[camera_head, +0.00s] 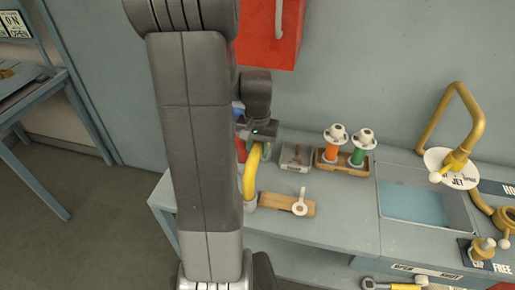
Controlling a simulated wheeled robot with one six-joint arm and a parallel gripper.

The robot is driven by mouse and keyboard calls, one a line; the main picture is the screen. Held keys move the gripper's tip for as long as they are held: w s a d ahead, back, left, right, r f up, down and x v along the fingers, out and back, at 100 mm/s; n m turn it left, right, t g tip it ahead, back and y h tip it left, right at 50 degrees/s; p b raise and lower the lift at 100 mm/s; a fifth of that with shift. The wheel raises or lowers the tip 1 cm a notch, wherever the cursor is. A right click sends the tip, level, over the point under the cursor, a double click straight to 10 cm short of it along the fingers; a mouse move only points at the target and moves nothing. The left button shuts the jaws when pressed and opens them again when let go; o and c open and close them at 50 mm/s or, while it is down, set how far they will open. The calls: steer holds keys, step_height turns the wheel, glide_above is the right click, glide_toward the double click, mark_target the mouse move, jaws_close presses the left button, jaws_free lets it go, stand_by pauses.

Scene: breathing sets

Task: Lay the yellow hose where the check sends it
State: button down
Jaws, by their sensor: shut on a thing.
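The yellow hose (251,172) rises as a curved tube from the bench, just right of my arm. Its upper end meets my gripper (260,136), which is shut on it. My arm hides the left side of the hose, and the fingertips are hard to make out. A red piece and a blue piece show partly behind the gripper. A white round-headed fitting (300,204) sits on a wooden block to the right of the hose. A white disc marked JET (450,168) hangs at the yellow tap (465,132) over the water-filled basin (415,204).
A wooden rack (341,167) holds orange and green white-capped cylinders. A small grey box (296,157) stands left of it. Yellow fittings and a partly readable FREE label (502,268) are at right. A red cabinet (270,35) is on the wall. Bench front centre is clear.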

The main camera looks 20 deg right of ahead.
steer(key=shift+f, duration=0.1)
steer(key=c, duration=1.1)
jaws_free()
steer(key=shift+o, duration=0.2)
